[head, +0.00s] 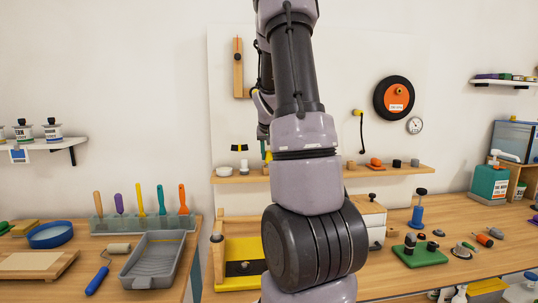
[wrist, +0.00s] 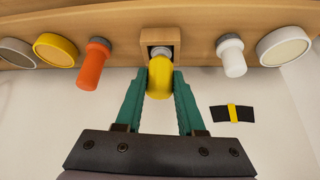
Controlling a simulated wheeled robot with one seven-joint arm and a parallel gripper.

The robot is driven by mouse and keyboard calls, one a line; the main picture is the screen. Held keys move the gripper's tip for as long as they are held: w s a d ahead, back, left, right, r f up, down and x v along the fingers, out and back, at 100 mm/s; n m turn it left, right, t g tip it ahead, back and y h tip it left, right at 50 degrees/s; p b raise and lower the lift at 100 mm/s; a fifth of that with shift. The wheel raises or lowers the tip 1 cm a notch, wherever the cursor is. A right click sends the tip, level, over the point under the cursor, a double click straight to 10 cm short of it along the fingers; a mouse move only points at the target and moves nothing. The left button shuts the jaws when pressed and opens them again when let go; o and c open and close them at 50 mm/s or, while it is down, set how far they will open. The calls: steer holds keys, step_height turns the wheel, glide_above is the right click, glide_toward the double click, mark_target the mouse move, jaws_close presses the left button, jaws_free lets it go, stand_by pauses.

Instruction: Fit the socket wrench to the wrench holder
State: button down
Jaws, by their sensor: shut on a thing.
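My gripper (wrist: 161,82) has teal fingers, shut on a yellow rounded piece that I take for the socket wrench (wrist: 160,74). A grey end shows just past the yellow part, at the square opening of a small wooden block on the shelf, which looks like the wrench holder (wrist: 160,33). The wrench is lined up with this opening. I cannot tell whether the grey end is inside it or belongs to the wrench. In the head view my arm hides the holder, and the wrench is not clearly visible.
The wooden shelf (head: 407,169) carries small items. An orange-red cylinder (wrist: 93,65) and a white one (wrist: 232,58) stand either side of the block. A black and yellow piece (wrist: 232,113) is on the wall. Below, the workbench (head: 480,268) holds a green block (head: 420,255) and loose parts.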

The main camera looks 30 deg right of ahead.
steer(key=shift+f, duration=0.1)
stand_by(0.5)
steer(key=shift+c, duration=2.2)
jaws_free()
steer(key=v, duration=1)
steer(key=shift+s+r, duration=0.2)
steer(key=shift+r, duration=0.15)
steer(key=shift+a, duration=0.2)
